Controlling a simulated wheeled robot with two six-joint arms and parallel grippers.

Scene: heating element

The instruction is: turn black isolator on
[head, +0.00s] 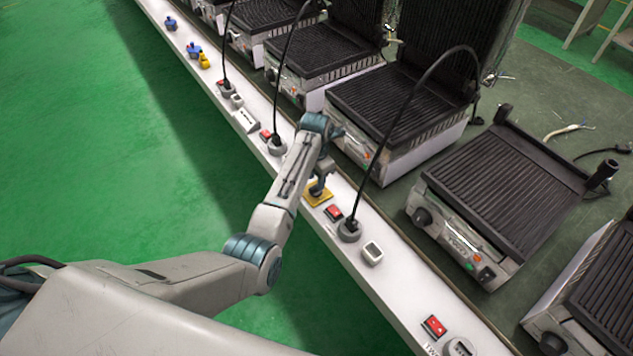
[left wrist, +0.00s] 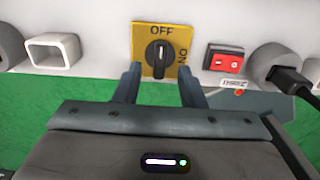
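The black isolator is a black rotary knob (left wrist: 160,54) on a yellow square plate marked OFF at the top and ON at the right. The knob's bar stands upright in the left wrist view, in line with OFF. In the head view its yellow plate (head: 317,196) sits on the white rail, partly hidden by my arm. My left gripper (left wrist: 161,85) is open, its two dark fingers apart just below the knob, one toward each side, with nothing between them. Whether a finger touches the plate is unclear. My right gripper is not in view.
A red switch (left wrist: 224,60) and a round grey socket with a black plug (left wrist: 285,80) are right of the isolator. A hollow white box (left wrist: 52,52) is left. Several contact grills, one here (head: 500,185), line the bench behind the white rail (head: 395,285). Green floor is open at left.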

